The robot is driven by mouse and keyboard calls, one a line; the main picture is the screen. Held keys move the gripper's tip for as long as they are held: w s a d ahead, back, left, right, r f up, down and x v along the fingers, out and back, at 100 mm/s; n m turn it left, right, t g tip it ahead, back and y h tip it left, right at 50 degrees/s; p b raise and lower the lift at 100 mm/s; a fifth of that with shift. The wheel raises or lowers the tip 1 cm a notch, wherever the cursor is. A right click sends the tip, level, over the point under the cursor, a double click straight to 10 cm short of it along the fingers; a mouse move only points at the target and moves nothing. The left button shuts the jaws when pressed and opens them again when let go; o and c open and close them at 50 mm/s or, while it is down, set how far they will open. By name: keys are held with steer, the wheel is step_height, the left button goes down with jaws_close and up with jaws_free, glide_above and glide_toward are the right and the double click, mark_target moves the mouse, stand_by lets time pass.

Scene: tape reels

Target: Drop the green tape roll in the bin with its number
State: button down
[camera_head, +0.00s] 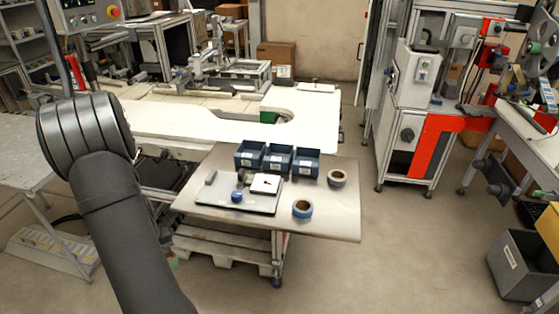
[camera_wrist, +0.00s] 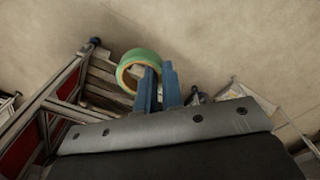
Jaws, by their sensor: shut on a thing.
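The green tape roll (camera_wrist: 141,54) shows in the wrist view, with a tan inner core. My gripper (camera_wrist: 159,72) has two blue fingers and is shut on the roll's wall, holding it at the fingertips. Three dark blue bins stand in a row at the table's back edge: a left bin (camera_head: 249,157), a middle bin (camera_head: 278,161) and a right bin (camera_head: 306,165). Each has a pale label on its front, too small to read.
A pale tray (camera_head: 212,194) carries a white box (camera_head: 266,184) and a small blue item (camera_head: 236,197). The table's front right is clear.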

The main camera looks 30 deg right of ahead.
steer(key=w+d+r, duration=0.4)
steer(key=w+r, duration=0.5)
steer(key=w+d+r, duration=0.4)
steer(key=w+r, duration=0.5)
steer(key=s+d+r, duration=0.1)
steer(key=d+r, duration=0.3)
steer(key=d, duration=0.6)
steer(key=s+d+r, duration=0.2)
steer(key=d+r, duration=0.2)
steer(key=d, duration=0.7)
steer(key=s+d+r, duration=0.4)
steer(key=s+d, duration=0.1)
steer(key=d, duration=0.4)
steer(key=s+d+r, duration=0.3)
steer(key=s+d, duration=0.1)
steer(key=d, duration=0.5)
steer(key=shift+s+a+f, duration=0.1)
steer(key=shift+f, duration=1.3)
steer(key=shift+s+a+f, duration=0.1)
steer(key=shift+f, duration=1.3)
